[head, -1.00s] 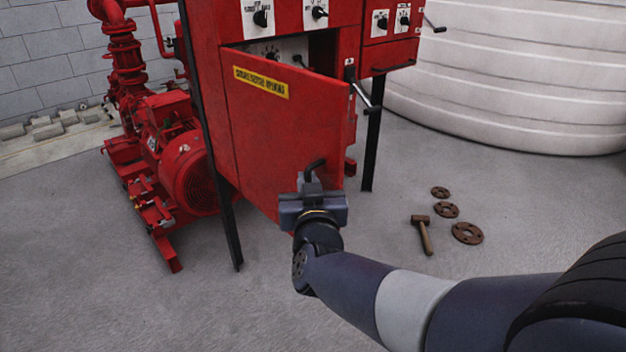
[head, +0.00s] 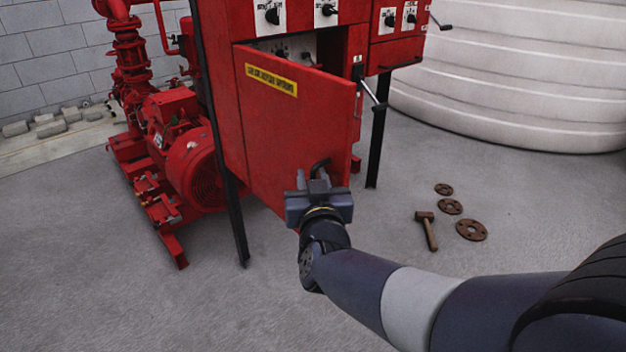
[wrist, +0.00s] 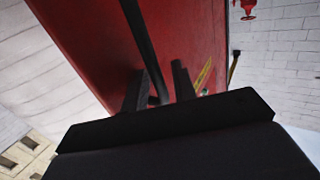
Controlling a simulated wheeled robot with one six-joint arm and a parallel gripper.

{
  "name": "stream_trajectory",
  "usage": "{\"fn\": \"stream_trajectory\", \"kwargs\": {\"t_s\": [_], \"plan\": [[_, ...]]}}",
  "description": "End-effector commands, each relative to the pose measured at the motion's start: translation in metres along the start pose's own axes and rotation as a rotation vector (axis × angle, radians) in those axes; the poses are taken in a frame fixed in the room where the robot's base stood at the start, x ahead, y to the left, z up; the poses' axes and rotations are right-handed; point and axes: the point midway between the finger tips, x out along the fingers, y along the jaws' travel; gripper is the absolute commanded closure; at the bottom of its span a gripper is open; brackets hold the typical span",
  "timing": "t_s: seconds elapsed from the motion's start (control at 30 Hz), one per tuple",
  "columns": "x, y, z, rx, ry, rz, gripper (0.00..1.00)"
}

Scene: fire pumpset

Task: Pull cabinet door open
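The red cabinet door (head: 290,125) with a yellow label stands partly open, swung out from the red cabinet (head: 222,90). A dark gap shows above and behind its right edge. The black door handle (head: 320,164) is near the door's lower right. My gripper (head: 319,186) is at this handle. In the wrist view the two fingers (wrist: 160,88) stand apart with the handle bar (wrist: 143,45) passing between them. Whether the bar touches a finger is unclear.
A red pump (head: 185,140) stands left of the cabinet. A black leg (head: 232,210) stands below the cabinet. A hammer (head: 427,230) and rusty discs (head: 471,230) lie on the floor to the right. A white tank (head: 510,80) is at the back right. Front floor is clear.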

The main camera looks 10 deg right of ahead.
Motion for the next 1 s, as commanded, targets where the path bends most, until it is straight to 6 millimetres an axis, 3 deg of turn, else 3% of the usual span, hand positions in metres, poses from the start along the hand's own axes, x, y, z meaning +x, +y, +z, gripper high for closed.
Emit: {"fn": "stream_trajectory", "kwargs": {"t_s": [0.27, 0.37, 0.7, 1.0], "plan": [[-0.004, 0.000, 0.001, 0.000, -0.003, 0.000, 0.74], [-0.016, -0.001, -0.001, 0.000, -0.003, -0.001, 0.74], [-0.083, -0.001, -0.002, 0.001, -0.002, -0.005, 0.74], [-0.106, -0.001, 0.000, 0.001, -0.001, -0.001, 0.74]]}}
